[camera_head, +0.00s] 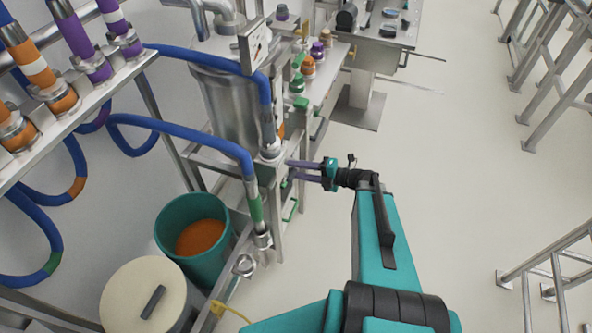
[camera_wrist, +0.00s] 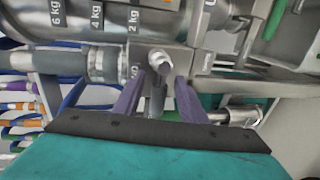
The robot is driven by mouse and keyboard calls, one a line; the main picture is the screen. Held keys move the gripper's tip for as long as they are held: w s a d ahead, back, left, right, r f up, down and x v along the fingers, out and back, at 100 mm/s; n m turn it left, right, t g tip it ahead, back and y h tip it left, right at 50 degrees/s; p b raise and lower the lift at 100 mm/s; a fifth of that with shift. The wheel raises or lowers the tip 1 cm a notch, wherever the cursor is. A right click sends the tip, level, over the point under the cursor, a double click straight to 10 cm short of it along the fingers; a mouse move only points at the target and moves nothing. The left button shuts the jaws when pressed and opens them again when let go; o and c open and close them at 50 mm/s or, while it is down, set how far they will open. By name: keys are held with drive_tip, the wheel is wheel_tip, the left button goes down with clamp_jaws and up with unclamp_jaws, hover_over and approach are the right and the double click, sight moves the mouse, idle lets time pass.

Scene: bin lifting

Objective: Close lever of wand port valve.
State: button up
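My gripper (camera_head: 288,171) reaches left to the metal frame beside the steel tank in the head view. In the wrist view its two purple fingers (camera_wrist: 160,77) stand apart. A grey metal piece with a rounded end (camera_wrist: 159,62) shows between and just beyond the fingertips, with a stem running down between them. It looks like the valve lever, with gaps to both fingers. I cannot tell whether either finger touches it. A hose fitting (camera_wrist: 108,62) lies to its left. In the head view the lever is too small or hidden to make out.
Blue hoses (camera_head: 190,133) hang by the steel tank (camera_head: 225,100). A teal bin (camera_head: 168,232) with orange contents and a bin with a cream lid (camera_head: 130,300) stand at lower left. Green handles (camera_head: 291,209) stick out near my gripper.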

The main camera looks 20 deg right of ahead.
drive_tip(key=b+v, duration=0.4)
drive_tip(key=v, duration=0.8)
drive_tip(key=shift+s+d, duration=0.25)
drive_tip(key=shift+r, duration=0.1)
idle(0.4)
drive_tip(key=s+a+f+n+g+h+b, duration=0.1)
drive_tip(key=s+a+f+n+g+b, duration=0.1)
drive_tip(key=s+a+f+n+g, duration=0.55)
drive_tip(key=s+a+f+n+g+h+b, duration=0.25)
drive_tip(key=a+f+n, duration=0.8)
drive_tip(key=f, duration=0.55)
drive_tip(key=s+f+n+g+h+b, duration=0.2)
drive_tip(key=s+f+n, duration=0.5)
drive_tip(key=n, duration=0.6)
drive_tip(key=s+d+f+n+g+h+b, duration=0.1)
drive_tip(key=s+f+n+h, duration=0.5)
drive_tip(key=n, duration=0.7)
drive_tip(key=shift+s+d+f+g+h+b, duration=0.35)
drive_tip(key=shift+s+f+g+b, duration=0.3)
drive_tip(key=shift+s+f+g, duration=0.6)
drive_tip(key=shift+w+r, duration=0.1)
drive_tip(key=shift+w, duration=0.1)
